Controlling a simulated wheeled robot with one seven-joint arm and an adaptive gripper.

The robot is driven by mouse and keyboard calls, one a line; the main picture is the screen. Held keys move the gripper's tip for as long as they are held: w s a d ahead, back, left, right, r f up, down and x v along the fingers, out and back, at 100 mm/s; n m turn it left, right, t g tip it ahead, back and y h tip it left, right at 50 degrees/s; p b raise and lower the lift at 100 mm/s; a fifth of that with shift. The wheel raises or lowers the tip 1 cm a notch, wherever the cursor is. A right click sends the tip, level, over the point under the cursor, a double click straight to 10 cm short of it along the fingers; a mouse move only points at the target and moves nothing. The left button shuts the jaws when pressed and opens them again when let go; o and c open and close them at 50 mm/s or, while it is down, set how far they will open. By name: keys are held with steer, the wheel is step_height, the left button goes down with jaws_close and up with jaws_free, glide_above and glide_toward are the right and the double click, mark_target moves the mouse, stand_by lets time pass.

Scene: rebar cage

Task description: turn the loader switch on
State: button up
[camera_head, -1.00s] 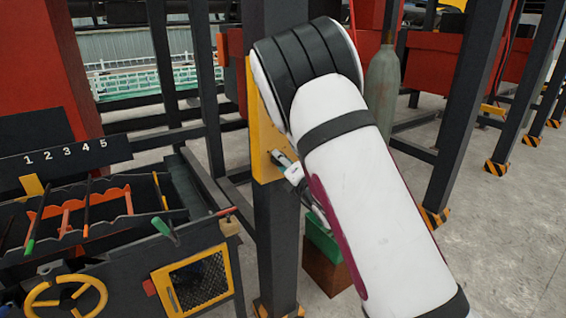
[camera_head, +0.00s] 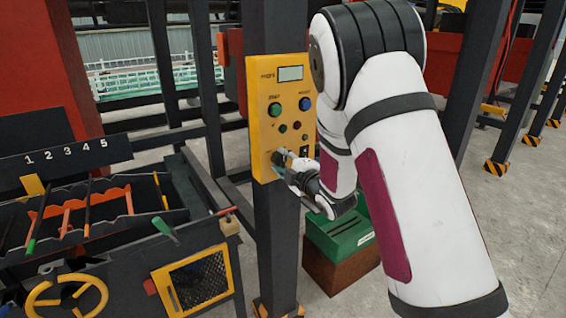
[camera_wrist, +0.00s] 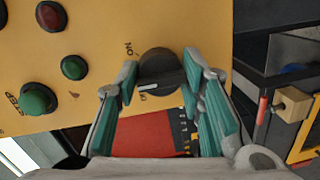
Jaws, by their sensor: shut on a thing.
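The loader switch is a black rotary knob (camera_wrist: 165,66) on a yellow control panel (camera_wrist: 95,105). A pale line marks the knob's lower edge in the wrist view, and upside-down "ON" lettering sits at its upper left. A second label below it is too small to read surely. My gripper (camera_wrist: 158,80) has its teal-padded fingers on either side of the knob, shut on it. In the head view my gripper (camera_head: 284,165) meets the panel (camera_head: 264,125) at its lower left, and the fingers mostly hide the knob.
A green box (camera_head: 340,232) stands behind my forearm. A tool rack (camera_head: 90,205) and yellow handwheel (camera_head: 65,295) are at left.

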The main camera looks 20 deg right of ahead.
steer(key=m, duration=0.5)
steer(key=shift+w+d, duration=0.1)
steer(key=shift+d, duration=0.1)
steer(key=shift+m+y+b, duration=0.35)
steer(key=shift+m+y, duration=0.15)
steer(key=shift+m, duration=0.9)
steer(key=shift+c, duration=0.2)
steer(key=shift+o, duration=0.2)
steer(key=o, duration=1.1)
steer(key=shift+a, duration=0.1)
steer(key=v, duration=1.2)
steer(key=shift+r, duration=0.2)
